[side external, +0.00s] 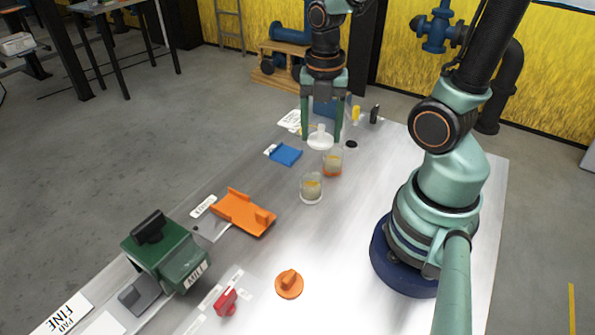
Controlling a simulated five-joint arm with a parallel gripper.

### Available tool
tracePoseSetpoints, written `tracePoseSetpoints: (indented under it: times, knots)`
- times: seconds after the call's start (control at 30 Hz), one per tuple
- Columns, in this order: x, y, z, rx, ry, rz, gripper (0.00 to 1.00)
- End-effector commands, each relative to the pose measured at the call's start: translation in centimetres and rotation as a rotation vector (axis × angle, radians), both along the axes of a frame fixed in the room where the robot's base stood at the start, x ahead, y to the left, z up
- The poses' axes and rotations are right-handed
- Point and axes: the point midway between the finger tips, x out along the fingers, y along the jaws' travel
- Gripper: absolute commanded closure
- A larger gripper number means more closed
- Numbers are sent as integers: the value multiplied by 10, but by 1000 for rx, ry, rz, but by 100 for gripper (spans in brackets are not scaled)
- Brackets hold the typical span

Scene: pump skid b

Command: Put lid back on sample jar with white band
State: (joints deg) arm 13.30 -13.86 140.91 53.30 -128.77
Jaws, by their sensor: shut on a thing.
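My gripper (322,133) points down at the far part of the table, shut on a white lid (319,144) with an upright knob. The lid is held roughly level between the green fingers; its exact height above the table is hard to tell. Two clear jars stand nearer the camera. The jar with a white band (312,187) is the nearer one, with a white ring at its base, upright and open on top. The other jar (332,163) has an orange band and stands just behind it, to the right, close to the lid.
An orange knobbed lid (289,285) lies at the front. An orange bracket (245,212), a blue tray (286,154), a green machine (165,252) and a red piece (226,302) line the left side. Small yellow (355,114) and black (374,114) items stand at the back.

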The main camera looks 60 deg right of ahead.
Motion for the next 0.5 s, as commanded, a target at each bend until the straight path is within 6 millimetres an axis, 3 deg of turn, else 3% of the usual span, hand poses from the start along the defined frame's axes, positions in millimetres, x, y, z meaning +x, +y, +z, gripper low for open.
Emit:
tracePoseSetpoints:
  times: [0.2, 0.5]
  knots:
    - [1, 27, -9, 0, 2, 74, 87]
    - [0, 30, -24, 1, 6, 81, 87]
